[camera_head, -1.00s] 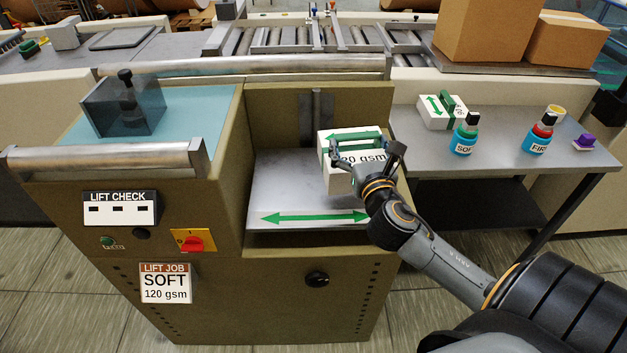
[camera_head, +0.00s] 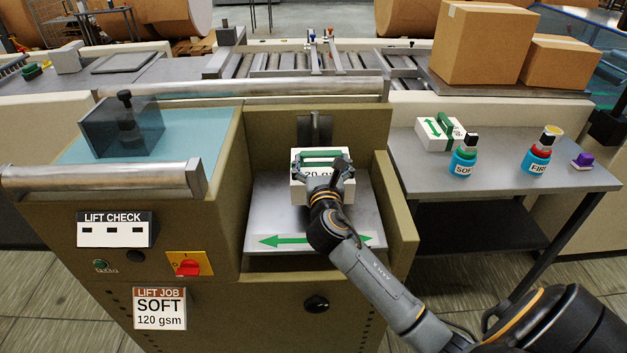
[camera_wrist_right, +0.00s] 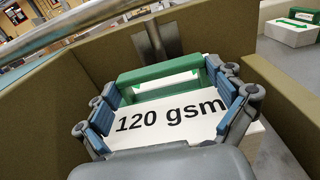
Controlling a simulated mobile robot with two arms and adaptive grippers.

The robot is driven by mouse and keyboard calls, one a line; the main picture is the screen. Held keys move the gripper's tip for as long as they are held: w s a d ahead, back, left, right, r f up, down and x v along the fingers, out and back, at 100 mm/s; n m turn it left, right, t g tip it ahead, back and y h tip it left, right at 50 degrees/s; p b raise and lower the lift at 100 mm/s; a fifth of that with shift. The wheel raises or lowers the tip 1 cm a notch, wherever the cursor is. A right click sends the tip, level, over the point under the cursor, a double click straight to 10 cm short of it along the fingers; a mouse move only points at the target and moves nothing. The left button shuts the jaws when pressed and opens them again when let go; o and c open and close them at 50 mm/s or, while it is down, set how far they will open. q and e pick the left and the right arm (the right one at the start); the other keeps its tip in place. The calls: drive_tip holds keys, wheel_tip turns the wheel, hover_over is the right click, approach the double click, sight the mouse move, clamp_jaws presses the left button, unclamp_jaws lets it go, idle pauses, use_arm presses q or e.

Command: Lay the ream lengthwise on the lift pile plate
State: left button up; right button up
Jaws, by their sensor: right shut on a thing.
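The ream (camera_head: 301,193) is a white block with a green handle on top and the print "120 gsm"; the print also shows on the ream (camera_wrist_right: 165,118) in the right wrist view. My right gripper (camera_head: 323,172) is shut on it, with its fingers on both sides of the handle. The ream is over the rear middle of the grey lift pile plate (camera_head: 272,218), and I cannot tell whether it touches the plate. A green double arrow (camera_head: 315,240) runs left to right along the plate's front. My left gripper is not in view.
Olive walls flank the plate, with a metal upright (camera_head: 316,128) behind it. The side table (camera_head: 500,177) at right carries another white pack (camera_head: 437,136), two labelled bottles and a purple item. The job card (camera_head: 160,307) reads "SOFT 120 gsm".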

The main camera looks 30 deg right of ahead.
drive_tip(key=shift+w+a+f, duration=0.55)
drive_tip(key=shift+f, duration=0.2)
drive_tip(key=shift+w+a+f+b, duration=0.15)
drive_tip(key=shift+f+b, duration=0.5)
drive_tip(key=shift+f, duration=1.1)
drive_tip(key=shift+f, duration=0.1)
drive_tip(key=o, duration=1.5)
drive_tip(key=shift+f, duration=0.15)
drive_tip(key=shift+c, duration=0.2)
drive_tip(key=v, duration=1.2)
